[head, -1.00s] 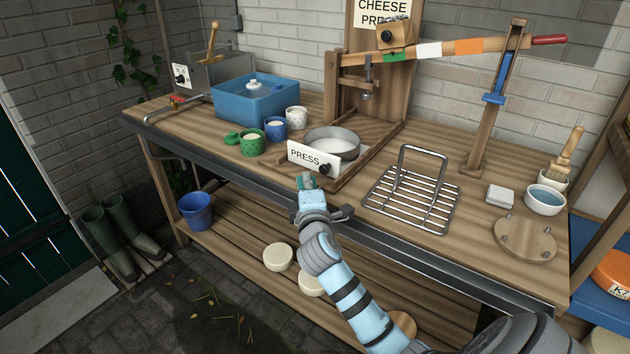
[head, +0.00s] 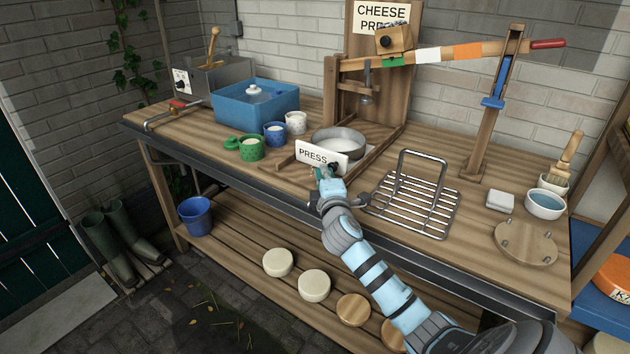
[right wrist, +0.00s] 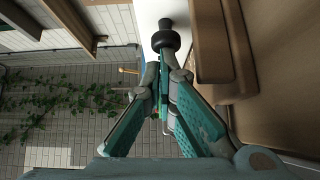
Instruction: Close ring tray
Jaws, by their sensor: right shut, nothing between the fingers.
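The ring tray has a white front panel marked PRESS (head: 313,153) with a black knob (head: 333,166). A grey metal ring (head: 352,149) with white contents sits behind the panel, on the tray under the press. My right gripper (head: 321,172) is shut and empty, with its tips at the lower part of the panel, just left of the knob. In the right wrist view the closed fingertips (right wrist: 165,75) are just short of the black knob (right wrist: 166,38) on the white panel (right wrist: 172,12); contact is hard to tell. My left gripper is not in view.
The wooden bench (head: 225,165) carries a wire rack (head: 412,205) right of the tray, and green (head: 250,148), blue (head: 275,133) and white (head: 296,122) pots left of it. The press lever (head: 465,50) hangs above. A lower shelf holds round cheeses (head: 278,262).

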